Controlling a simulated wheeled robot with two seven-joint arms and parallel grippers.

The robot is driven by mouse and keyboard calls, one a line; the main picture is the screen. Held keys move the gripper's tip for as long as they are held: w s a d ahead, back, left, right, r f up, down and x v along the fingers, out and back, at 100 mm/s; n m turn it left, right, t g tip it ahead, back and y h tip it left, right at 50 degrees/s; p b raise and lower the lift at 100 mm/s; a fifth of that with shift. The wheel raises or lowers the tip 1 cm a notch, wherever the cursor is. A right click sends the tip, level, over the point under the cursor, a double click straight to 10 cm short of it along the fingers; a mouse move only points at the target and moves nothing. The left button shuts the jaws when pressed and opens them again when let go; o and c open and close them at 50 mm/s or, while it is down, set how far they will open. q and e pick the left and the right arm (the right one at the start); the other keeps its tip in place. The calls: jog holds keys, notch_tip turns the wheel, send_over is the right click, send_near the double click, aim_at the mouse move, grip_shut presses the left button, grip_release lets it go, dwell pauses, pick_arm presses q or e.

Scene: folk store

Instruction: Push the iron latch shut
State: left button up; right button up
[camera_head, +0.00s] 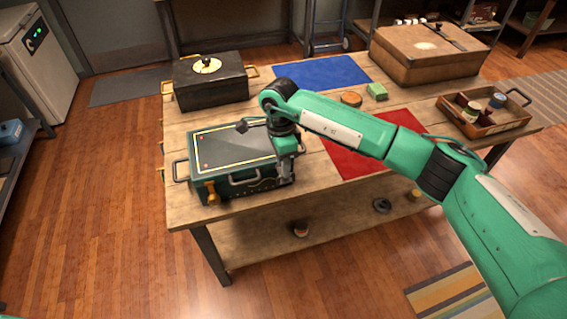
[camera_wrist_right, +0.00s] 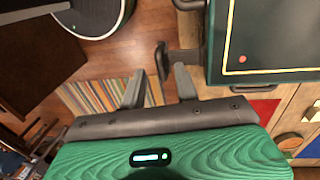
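A dark green chest (camera_head: 240,148) with a yellow-lined lid sits on the table's left front. The lid looks down. A brass latch (camera_head: 211,192) is at its left front, with a front handle beside it. In the right wrist view a dark iron latch (camera_wrist_right: 162,60) with a knob sticks out from the chest's front (camera_wrist_right: 218,45), just beyond my fingertips; in the head view my gripper hides that spot. My right gripper (camera_wrist_right: 159,86) has its fingers apart with nothing seen between them. It points down at the chest's right front in the head view (camera_head: 284,188). My left gripper is out of view.
A black box (camera_head: 210,88) stands behind the chest. A red mat (camera_head: 365,155), blue mat (camera_head: 320,73), brown case (camera_head: 415,62) and wooden tray (camera_head: 468,125) occupy the table (camera_head: 200,217). My right arm crosses above the red mat.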

jog(key=shift+s+f, duration=0.15)
jog(key=shift+f, duration=0.85)
grip_shut()
